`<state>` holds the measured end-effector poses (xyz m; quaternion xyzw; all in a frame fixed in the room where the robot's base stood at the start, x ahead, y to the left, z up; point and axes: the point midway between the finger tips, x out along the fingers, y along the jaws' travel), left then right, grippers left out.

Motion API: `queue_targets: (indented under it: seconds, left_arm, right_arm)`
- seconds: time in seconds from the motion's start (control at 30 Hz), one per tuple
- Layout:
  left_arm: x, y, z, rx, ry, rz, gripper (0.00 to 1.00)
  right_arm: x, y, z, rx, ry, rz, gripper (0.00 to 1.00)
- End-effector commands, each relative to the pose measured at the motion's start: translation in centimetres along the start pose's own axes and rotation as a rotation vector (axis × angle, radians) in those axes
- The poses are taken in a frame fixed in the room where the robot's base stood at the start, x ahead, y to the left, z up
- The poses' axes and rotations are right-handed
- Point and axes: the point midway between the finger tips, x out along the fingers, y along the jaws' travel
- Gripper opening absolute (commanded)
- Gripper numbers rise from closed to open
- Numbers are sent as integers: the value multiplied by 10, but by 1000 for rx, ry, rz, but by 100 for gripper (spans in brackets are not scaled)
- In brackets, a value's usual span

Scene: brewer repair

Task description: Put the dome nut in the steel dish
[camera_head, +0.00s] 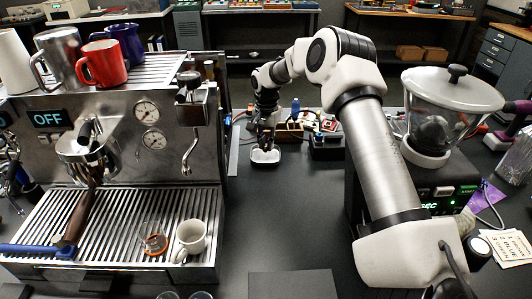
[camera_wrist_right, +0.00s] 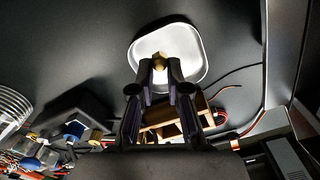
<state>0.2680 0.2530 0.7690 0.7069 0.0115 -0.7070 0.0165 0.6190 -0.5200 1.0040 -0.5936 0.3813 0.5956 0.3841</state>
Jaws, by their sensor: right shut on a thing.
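My right gripper (camera_head: 266,143) reaches down at the back of the worktop, right of the espresso machine. It is shut on the dome nut (camera_wrist_right: 159,61), a small brass-coloured piece between the fingertips in the right wrist view. The steel dish (camera_head: 265,157) is a small pale, rounded-square dish. It also shows in the right wrist view (camera_wrist_right: 187,52), where the nut and fingertips overlap its near edge. I cannot tell the nut's height over the dish. In the head view the nut is too small to make out. My left gripper is not in view.
The espresso machine (camera_head: 110,130), with a cup (camera_head: 191,240) on its drip tray, fills the left. A grinder (camera_head: 440,120) stands at the right. A wooden block (camera_head: 289,130) and small dark boxes (camera_head: 327,144) sit behind and beside the dish.

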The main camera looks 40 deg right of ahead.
Motion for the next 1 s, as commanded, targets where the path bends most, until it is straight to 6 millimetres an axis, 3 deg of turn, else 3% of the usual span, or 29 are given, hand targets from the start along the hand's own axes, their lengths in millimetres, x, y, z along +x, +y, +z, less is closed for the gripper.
queue_targets:
  seconds: [0.3, 0.6, 0.63, 0.67, 1.0]
  left_arm:
    - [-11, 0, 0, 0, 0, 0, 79]
    - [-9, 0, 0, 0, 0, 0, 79]
    - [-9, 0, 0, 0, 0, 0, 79]
    - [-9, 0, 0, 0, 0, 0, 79]
    - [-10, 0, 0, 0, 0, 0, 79]
  right_arm:
    - [44, 0, 0, 0, 1, 0, 0]
    - [48, 0, 0, 0, 1, -1, 0]
    - [49, 0, 0, 0, 1, -1, 19]
    - [48, 0, 0, 0, 1, -2, 26]
    - [44, 0, 0, 0, 1, -2, 26]
